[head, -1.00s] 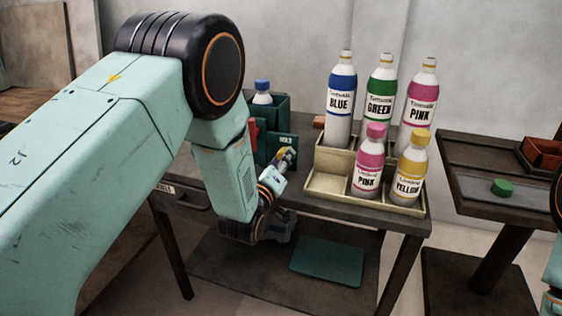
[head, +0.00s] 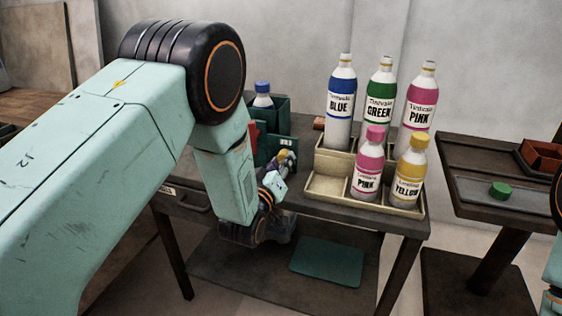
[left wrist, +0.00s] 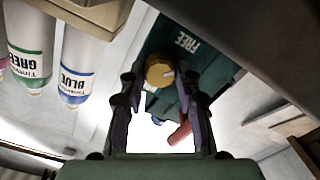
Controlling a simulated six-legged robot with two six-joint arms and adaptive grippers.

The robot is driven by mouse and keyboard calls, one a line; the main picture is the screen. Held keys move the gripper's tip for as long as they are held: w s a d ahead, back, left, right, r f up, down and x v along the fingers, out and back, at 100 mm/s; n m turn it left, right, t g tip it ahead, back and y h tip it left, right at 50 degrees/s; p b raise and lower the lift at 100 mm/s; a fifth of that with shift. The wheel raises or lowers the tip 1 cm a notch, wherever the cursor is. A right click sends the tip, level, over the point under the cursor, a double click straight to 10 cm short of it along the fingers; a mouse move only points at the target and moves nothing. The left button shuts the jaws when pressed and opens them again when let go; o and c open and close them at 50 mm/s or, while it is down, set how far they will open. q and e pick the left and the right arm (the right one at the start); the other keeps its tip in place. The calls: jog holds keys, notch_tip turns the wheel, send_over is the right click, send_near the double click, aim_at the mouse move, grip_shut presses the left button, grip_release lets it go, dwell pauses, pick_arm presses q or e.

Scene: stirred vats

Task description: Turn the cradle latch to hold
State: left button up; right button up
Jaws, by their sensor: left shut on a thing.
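The dark green cradle (head: 283,117) stands on the left part of the table and holds a blue-capped bottle (head: 263,96). A HOLD label (head: 287,142) shows on its front; the left wrist view shows a FREE label (left wrist: 187,42). The latch has a yellow knob (head: 285,157), which also shows in the left wrist view (left wrist: 159,72). My left gripper (head: 278,172) is at the cradle's front, shut on the knob, with one finger on each side of it (left wrist: 161,85). The latch's exact angle is hard to tell. My right gripper is out of view.
A beige rack (head: 326,187) right of the cradle holds several labelled bottles, close to my left gripper. A red part (head: 253,133) sits at the cradle's left side. A dark stand (head: 470,195) at the right carries a green piece (head: 500,190) and a reddish box (head: 543,154).

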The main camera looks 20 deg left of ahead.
pick_arm(q)
jog(key=m+p, duration=0.1)
jog(key=m, duration=0.2)
jog(key=shift+r+m, duration=0.1)
jog(key=shift+m, duration=0.3)
jog(key=m+p, duration=0.1)
jog(key=m, duration=0.2)
jog(key=shift+m, duration=0.3)
jog(key=m, duration=0.3)
jog(key=shift+m, duration=0.3)
jog(key=m+p, duration=0.1)
jog(key=m, duration=0.3)
jog(key=shift+m, duration=0.3)
jog(key=m, duration=0.5)
jog(key=shift+p, duration=0.35)
jog(key=m, duration=0.6)
jog(key=shift+w+r+m, duration=0.1)
jog(key=shift+m, duration=0.3)
jog(key=o, duration=1.1)
jog(key=shift+o, duration=0.2)
